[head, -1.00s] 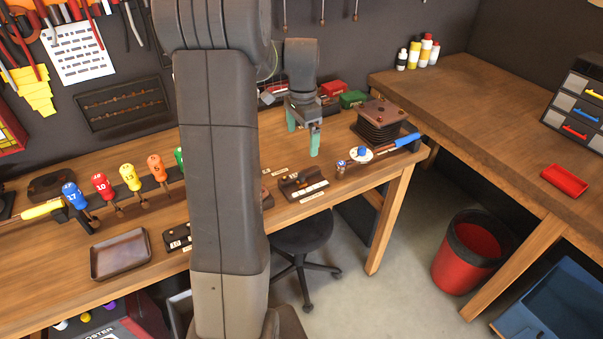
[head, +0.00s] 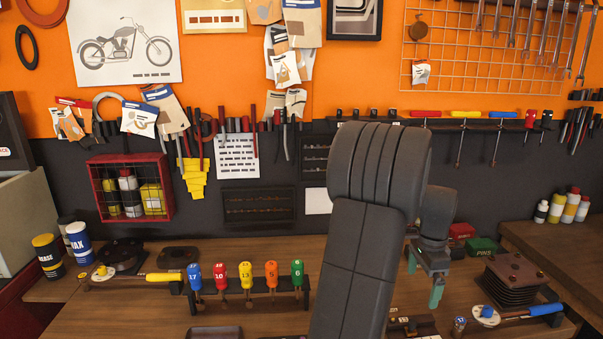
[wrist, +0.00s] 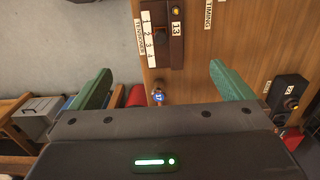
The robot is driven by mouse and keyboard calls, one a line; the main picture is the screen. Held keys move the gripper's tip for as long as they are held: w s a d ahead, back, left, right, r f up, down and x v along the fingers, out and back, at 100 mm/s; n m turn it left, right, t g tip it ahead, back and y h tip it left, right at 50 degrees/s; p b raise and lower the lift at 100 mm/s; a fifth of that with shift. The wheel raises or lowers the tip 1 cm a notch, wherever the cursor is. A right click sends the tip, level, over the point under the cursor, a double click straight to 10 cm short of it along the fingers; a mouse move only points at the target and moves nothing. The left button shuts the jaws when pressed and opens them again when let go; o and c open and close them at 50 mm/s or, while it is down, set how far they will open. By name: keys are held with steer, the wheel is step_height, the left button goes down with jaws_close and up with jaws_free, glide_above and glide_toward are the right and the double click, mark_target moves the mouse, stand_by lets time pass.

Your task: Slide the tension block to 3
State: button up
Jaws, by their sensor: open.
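In the wrist view a dark brown tensioner rail (wrist: 177,55) lies on the wooden bench, beside a white scale (wrist: 150,40) numbered 1 to 4 and the label TENSIONER. A small knob (wrist: 176,10) and a tag reading 13 show on it near the picture's top edge, by the 1 end. I cannot clearly make out the block's own outline. My gripper (wrist: 161,72) is open and empty, its green fingers wide apart over the bench near the scale's 4 end. In the head view my gripper (head: 424,280) hangs above the bench; the tensioner (head: 412,325) is partly cut off below.
A small round piece marked 17 (wrist: 158,96) stands between my fingers in the wrist view. A dark block with a knob (wrist: 288,98) is at right.

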steer(key=b, duration=0.4)
glide_above(413, 322)
step_height(413, 322, down, 7)
steer(key=shift+r, duration=0.1)
steer(key=shift+r+p, duration=1.7)
steer(key=shift+r, duration=0.6)
steer(key=shift+f, duration=0.1)
